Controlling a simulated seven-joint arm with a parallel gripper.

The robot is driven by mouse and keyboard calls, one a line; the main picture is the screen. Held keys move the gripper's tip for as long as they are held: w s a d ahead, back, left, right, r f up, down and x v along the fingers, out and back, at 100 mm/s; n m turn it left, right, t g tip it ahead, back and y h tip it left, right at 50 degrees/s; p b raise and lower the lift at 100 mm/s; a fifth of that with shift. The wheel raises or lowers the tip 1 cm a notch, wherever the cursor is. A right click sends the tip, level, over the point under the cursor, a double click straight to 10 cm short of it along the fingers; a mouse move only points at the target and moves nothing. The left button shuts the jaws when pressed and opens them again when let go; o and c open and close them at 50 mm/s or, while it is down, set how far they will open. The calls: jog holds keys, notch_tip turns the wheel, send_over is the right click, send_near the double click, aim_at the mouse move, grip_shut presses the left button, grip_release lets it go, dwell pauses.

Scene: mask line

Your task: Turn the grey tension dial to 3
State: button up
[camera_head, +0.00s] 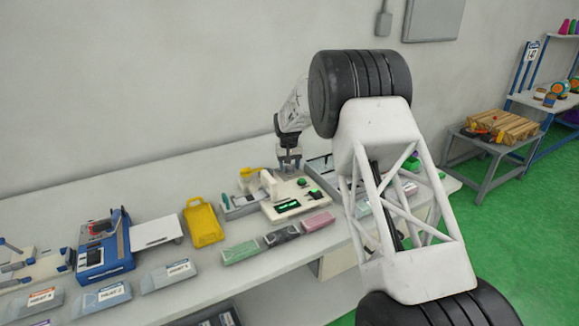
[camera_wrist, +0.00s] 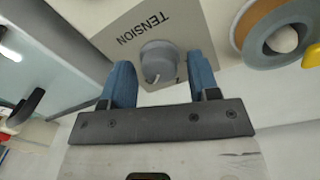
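The grey tension dial (camera_wrist: 158,60) is a round knob on a grey panel (camera_wrist: 130,22) printed TENSION, seen in the wrist view. A light curved mark shows on its lower part. Another small mark is on the panel at its lower right, too partly hidden to read. My gripper (camera_wrist: 161,78) has its two blue fingers apart, one on each side of the dial. Whether they touch it, I cannot tell. In the head view my gripper (camera_head: 289,162) points down over the cream machine (camera_head: 284,209) on the bench; the dial cannot be made out there.
An orange-rimmed disc (camera_wrist: 275,35) is close to the right finger in the wrist view. A yellow carrier (camera_head: 203,224), a blue device (camera_head: 104,252) and labelled packets (camera_head: 167,275) are on the bench (camera_head: 262,268). Green and pink packs lie in front of the machine.

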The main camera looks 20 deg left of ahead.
aim_at(289, 167)
jog(key=shift+o, duration=0.2)
jog(key=shift+r, duration=0.2)
jog(key=shift+a+r, duration=0.15)
jog(key=shift+r, duration=3.6)
